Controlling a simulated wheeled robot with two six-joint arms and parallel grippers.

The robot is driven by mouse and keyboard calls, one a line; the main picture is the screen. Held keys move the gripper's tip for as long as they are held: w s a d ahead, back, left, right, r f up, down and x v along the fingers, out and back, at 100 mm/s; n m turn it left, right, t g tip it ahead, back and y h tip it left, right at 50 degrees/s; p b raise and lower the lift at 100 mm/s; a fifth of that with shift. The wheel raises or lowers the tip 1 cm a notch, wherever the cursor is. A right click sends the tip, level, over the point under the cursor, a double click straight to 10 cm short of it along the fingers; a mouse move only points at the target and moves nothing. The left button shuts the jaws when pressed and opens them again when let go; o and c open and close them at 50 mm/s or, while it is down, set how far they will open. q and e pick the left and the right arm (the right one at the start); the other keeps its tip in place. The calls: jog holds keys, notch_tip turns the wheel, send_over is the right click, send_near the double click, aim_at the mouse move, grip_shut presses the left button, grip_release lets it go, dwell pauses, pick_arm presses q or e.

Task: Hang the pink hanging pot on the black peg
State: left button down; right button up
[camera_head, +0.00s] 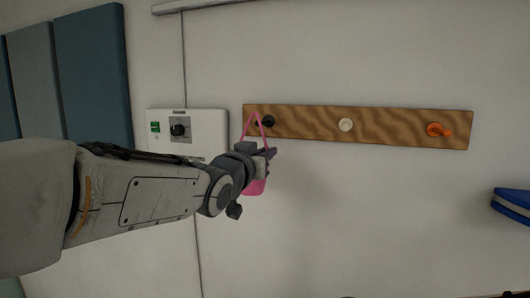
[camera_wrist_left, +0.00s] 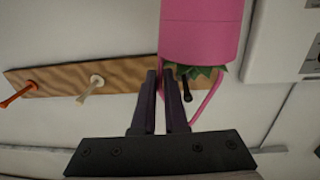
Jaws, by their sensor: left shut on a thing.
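The pink hanging pot (camera_head: 257,187) is upright in the head view, partly hidden by my left gripper (camera_head: 269,155). Its pink loop rises above the gripper to the black peg (camera_head: 268,122) at the left end of the wooden rail. The loop overlaps the peg in the picture; I cannot tell whether it is around it or in front. In the left wrist view, which looks upside down, the pot (camera_wrist_left: 200,30) with green leaves is beyond the fingertips of my left gripper (camera_wrist_left: 166,78). The black peg (camera_wrist_left: 187,91) shows beside the fingers, within the loop's outline. The gripper is shut on the pot.
The wooden rail (camera_head: 390,128) also bears a cream peg (camera_head: 345,125) and an orange peg (camera_head: 439,130). A white control panel (camera_head: 205,123) with a dial is on the wall left of the rail. A blue object (camera_head: 511,204) is at the right edge. The wall below the rail is clear.

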pick_arm(q)
jog(key=w+d+f, duration=0.1)
jog(key=w+d, duration=0.1)
jog(key=w, duration=0.4)
jog(key=shift+f, duration=0.4)
dwell(0.3)
jog(key=shift+f, duration=0.1)
dwell(0.5)
jog(key=c, duration=0.9)
grip_release()
jog(key=shift+o, duration=0.2)
